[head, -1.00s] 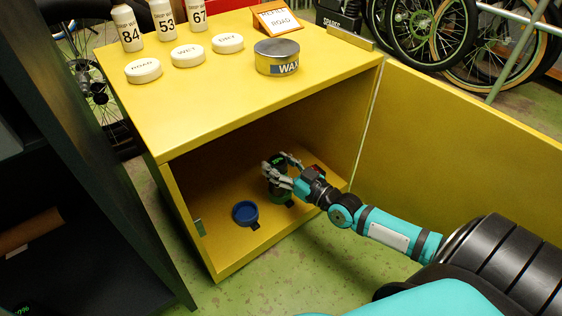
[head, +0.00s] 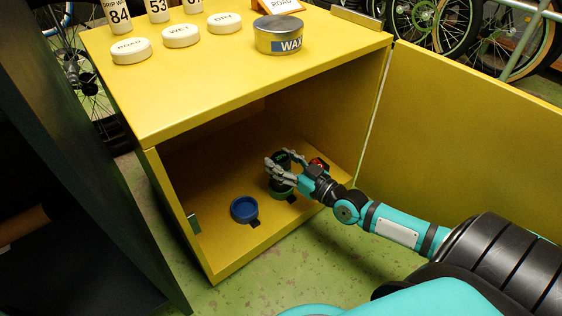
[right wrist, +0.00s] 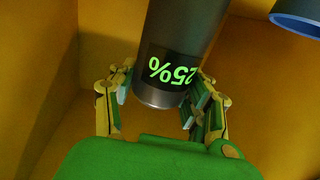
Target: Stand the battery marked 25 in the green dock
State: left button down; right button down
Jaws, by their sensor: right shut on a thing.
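The dark battery (right wrist: 175,55) fills the middle of the right wrist view, with a green "25%" label upside down in the picture. My right gripper (head: 284,169) is inside the yellow cabinet, its fingers shut around the battery (head: 281,157). The green dock (head: 281,191) is on the cabinet floor directly below the fingers in the head view. Gripper and battery partly cover the dock, so I cannot tell whether the battery's lower end is seated in it. My left gripper is not in view.
An empty blue dock (head: 244,209) sits left of the green one. A red thing (head: 319,163), partly hidden, is right of the gripper. The cabinet's door (head: 460,130) stands open at right. A wax tin (head: 278,36) and white discs are on top.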

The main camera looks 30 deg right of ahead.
jog(key=shift+f, duration=0.2)
jog(key=c, duration=0.6)
grip_release()
jog(key=shift+o, duration=0.2)
jog(key=shift+s+r+p, duration=0.2)
jog(key=shift+r+p, duration=0.1)
jog(key=shift+r, duration=0.1)
jog(key=p+v, duration=0.6)
jog(key=v, duration=0.5)
jog(key=shift+s, duration=0.3)
jog(key=shift+f, duration=0.15)
